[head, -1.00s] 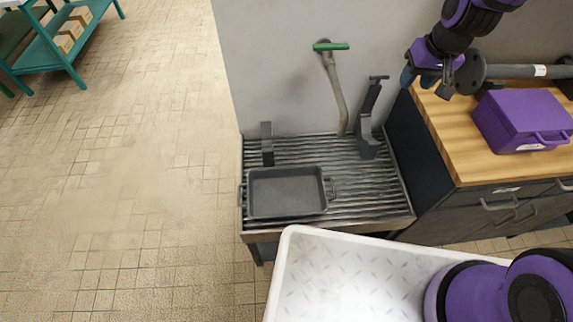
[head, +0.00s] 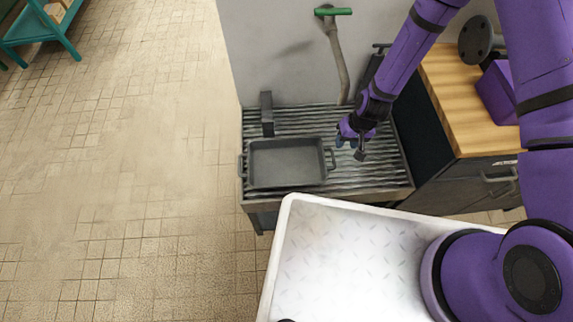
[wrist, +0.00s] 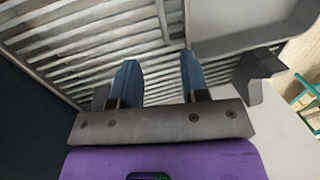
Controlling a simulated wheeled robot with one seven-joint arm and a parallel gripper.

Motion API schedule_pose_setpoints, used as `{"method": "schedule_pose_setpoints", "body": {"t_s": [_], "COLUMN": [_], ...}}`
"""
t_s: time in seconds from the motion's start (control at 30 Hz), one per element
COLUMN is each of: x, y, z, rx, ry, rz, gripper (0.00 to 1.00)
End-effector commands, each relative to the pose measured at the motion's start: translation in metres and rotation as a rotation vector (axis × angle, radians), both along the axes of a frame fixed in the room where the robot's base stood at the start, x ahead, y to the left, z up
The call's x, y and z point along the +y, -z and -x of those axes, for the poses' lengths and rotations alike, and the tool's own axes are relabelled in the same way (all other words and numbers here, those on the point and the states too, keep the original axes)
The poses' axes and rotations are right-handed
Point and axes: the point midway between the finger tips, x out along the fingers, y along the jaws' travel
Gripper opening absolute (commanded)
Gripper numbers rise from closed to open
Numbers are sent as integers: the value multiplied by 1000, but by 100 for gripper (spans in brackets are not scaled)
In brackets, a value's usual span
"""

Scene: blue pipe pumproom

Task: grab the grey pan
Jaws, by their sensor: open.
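The grey pan (head: 286,163) is rectangular with a small handle at each short end. It lies level on the slatted metal rack in the head view. Part of it shows at the top right of the wrist view (wrist: 250,25). My gripper (head: 347,143) is just right of the pan's right handle, apart from the pan body. In the wrist view its two blue fingers (wrist: 160,80) are spread with nothing between them. The slats lie beyond the fingertips. Whether a finger touches the handle cannot be told.
The slatted rack (head: 385,185) carries a dark upright bracket (head: 267,114) behind the pan. A pipe with a green handle (head: 333,12) is on the wall. A wooden counter with a purple box (head: 497,95) stands at right.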

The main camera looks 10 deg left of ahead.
Motion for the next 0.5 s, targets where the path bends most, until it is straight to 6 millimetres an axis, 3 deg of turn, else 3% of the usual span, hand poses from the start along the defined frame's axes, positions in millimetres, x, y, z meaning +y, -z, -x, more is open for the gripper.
{"method": "schedule_pose_setpoints", "body": {"t_s": [0.5], "x": [11], "y": [58], "z": [7], "rx": [5], "ry": [0], "rz": [-1], "gripper": [41]}}
